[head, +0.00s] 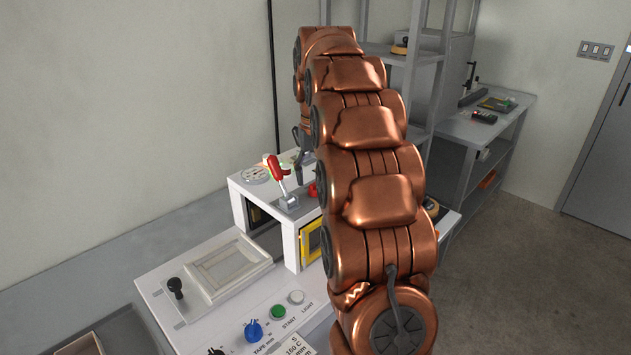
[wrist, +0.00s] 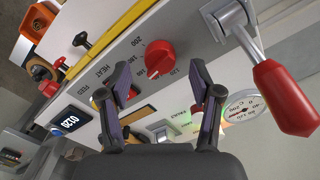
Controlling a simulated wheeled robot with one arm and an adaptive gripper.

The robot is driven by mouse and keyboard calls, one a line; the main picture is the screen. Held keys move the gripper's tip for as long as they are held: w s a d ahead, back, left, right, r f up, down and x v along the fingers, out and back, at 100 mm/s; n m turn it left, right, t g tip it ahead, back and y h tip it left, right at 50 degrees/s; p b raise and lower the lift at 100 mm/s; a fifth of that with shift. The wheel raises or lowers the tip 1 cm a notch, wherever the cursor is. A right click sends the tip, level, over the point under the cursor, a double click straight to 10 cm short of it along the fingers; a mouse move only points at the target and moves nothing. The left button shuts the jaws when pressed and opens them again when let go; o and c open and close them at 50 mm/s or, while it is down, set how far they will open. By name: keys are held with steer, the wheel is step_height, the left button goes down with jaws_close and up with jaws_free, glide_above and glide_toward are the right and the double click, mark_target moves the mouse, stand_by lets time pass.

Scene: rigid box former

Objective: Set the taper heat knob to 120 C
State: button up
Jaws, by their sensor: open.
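The red heat knob (wrist: 160,58) is on the white panel in the wrist view, with printed numbers around its edge and HEAT lettering to its left. I cannot tell surely which number its pointer faces. My gripper (wrist: 160,80) is open, its two dark fingers to either side of and a little below the knob in the picture, apart from it. In the head view, a small red part (head: 312,190), likely the knob, shows beside my arm on the white machine.
A red-handled lever (wrist: 287,98) stands close to the right of the knob, with a round gauge (wrist: 243,107) nearby. In the head view, a blue knob (head: 253,330) and green button (head: 278,312) are on the front panel.

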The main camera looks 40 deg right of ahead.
mark_target(315, 187)
steer(key=shift+f, duration=1.2)
steer(key=c, duration=1.1)
